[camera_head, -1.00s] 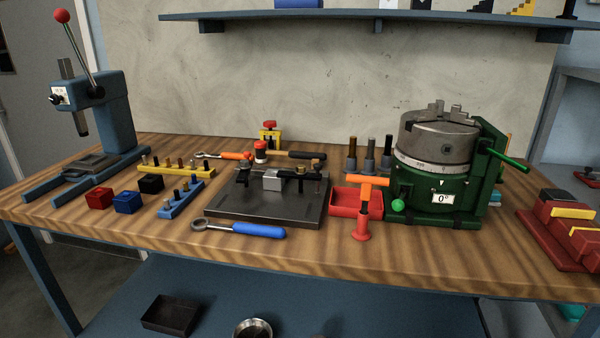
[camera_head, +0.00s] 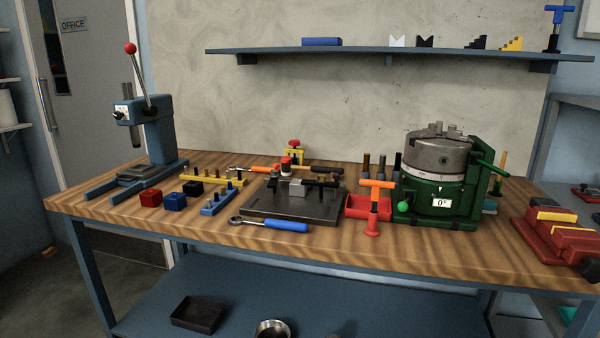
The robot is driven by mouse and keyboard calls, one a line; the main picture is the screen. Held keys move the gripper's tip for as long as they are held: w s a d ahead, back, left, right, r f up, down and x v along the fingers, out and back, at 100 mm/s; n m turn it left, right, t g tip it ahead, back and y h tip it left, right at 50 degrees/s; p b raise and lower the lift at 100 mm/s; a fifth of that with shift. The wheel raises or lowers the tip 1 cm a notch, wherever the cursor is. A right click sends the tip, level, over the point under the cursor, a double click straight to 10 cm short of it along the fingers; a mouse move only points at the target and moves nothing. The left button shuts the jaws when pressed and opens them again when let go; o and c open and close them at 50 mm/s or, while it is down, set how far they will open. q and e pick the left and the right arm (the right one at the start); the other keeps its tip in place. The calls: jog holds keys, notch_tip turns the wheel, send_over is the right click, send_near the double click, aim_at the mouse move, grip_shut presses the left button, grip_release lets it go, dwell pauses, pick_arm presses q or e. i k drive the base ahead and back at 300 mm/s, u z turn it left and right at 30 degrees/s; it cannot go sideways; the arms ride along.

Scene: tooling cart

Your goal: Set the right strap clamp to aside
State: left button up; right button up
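A dark steel fixture plate (camera_head: 290,213) lies on the wooden bench with a light grey block (camera_head: 297,189) on it. A black strap clamp, the right one (camera_head: 322,183), reaches from the right side of the plate toward the block. Another dark clamp part (camera_head: 272,183) sits at the block's left and is too small to make out well. Whether the right strap touches the block cannot be told. Neither of my grippers is in view.
A blue-handled wrench (camera_head: 272,225) lies in front of the plate. A red tray (camera_head: 362,208), an orange T-handle (camera_head: 378,184) and a green rotary table with chuck (camera_head: 440,195) stand to the right. Bare bench (camera_head: 330,246) runs along the front edge.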

aim_at(335, 185)
jog(key=u, duration=0.8)
jog(key=i, duration=0.7)
jog(key=z, duration=0.1)
